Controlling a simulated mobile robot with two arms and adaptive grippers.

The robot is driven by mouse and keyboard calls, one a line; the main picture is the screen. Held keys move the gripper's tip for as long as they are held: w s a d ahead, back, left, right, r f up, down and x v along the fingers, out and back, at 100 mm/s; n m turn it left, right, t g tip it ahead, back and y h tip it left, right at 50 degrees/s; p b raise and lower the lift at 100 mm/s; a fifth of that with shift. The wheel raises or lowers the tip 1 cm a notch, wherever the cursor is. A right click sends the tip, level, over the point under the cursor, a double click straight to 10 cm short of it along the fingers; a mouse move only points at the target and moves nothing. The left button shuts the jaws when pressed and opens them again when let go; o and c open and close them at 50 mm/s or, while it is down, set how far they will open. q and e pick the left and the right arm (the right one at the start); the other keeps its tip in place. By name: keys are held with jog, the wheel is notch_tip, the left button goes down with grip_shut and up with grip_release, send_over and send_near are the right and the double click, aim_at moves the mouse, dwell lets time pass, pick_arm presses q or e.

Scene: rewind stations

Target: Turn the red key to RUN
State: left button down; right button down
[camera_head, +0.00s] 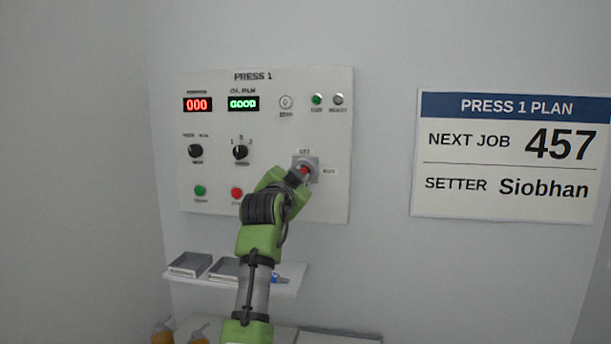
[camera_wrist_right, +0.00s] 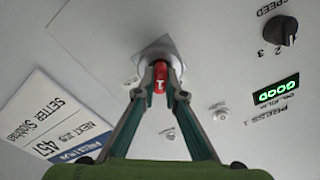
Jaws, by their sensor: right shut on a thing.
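The red key (camera_head: 304,170) is in the grey key switch (camera_head: 313,163) at the lower right of the PRESS 1 panel (camera_head: 335,120). OFF is marked above the switch and RUN to its right. My right gripper (camera_wrist_right: 160,88) is shut on the red key (camera_wrist_right: 160,75) in the wrist view, with a fingertip on each side of it. In the head view my arm hides most of the key, so I cannot tell which mark it points to. My left gripper is not in view.
Two knobs, a green button (camera_head: 200,191) and a red button (camera_head: 237,193) are on the panel left of my arm. A shelf (camera_head: 290,285) with grey trays (camera_head: 190,264) is below. A plan sign (camera_head: 515,155) hangs at the right.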

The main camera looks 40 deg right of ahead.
jog(key=m+b, duration=0.1)
jog(key=m, duration=0.4)
jog(key=shift+f+m, duration=0.15)
jog(key=shift+m, duration=0.25)
jog(key=m, duration=0.6)
jog(key=shift+w+b, duration=0.1)
jog(key=shift+b, duration=0.3)
jog(key=c, duration=2)
grip_release()
